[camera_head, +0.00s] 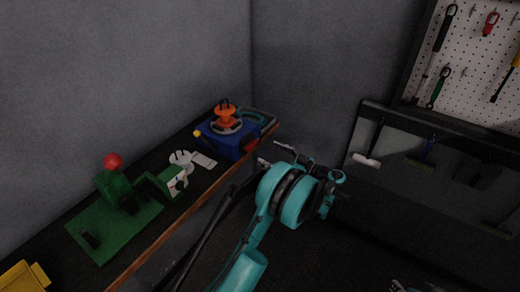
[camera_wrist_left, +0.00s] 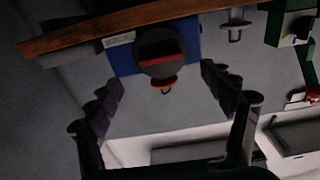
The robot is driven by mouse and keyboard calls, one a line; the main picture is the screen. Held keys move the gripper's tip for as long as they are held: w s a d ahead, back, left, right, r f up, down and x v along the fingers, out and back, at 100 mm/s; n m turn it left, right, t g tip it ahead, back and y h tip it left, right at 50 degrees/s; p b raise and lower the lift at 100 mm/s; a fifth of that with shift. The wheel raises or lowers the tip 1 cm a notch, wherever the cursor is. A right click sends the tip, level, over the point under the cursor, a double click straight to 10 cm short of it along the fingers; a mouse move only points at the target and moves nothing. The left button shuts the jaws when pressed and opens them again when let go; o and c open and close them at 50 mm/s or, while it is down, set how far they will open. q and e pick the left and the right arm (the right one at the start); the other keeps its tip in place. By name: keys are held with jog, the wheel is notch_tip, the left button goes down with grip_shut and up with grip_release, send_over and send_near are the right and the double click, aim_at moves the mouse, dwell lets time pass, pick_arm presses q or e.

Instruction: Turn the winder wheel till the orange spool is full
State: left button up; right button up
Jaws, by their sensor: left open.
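The winder is a blue box (camera_head: 228,140) at the far end of the bench, with the orange spool (camera_head: 225,115) upright on its top. In the left wrist view the blue box (camera_wrist_left: 124,62) appears upside down, with a dark round wheel-like part (camera_wrist_left: 158,46) with a red piece on its near face. The spool's fill cannot be made out. My left gripper (camera_head: 270,153) is open and empty, just right of the box in the head view. In the left wrist view its two fingers (camera_wrist_left: 165,82) stand apart on either side of the box, with no visible contact.
A green fixture with a red ball (camera_head: 112,161) stands nearer on the bench, beside a white-faced green block (camera_head: 173,181). A yellow bin (camera_head: 24,277) is at the lower left. A wall and tool pegboard (camera_head: 480,60) are behind.

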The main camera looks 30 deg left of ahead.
aim_at(253, 147)
pick_arm(q)
jog(key=a, duration=0.3)
jog(key=a+b, duration=0.1)
jog(key=a, duration=0.3)
jog(key=shift+w+b, duration=0.2)
jog(key=shift+b, duration=0.1)
jog(key=c, duration=1.2)
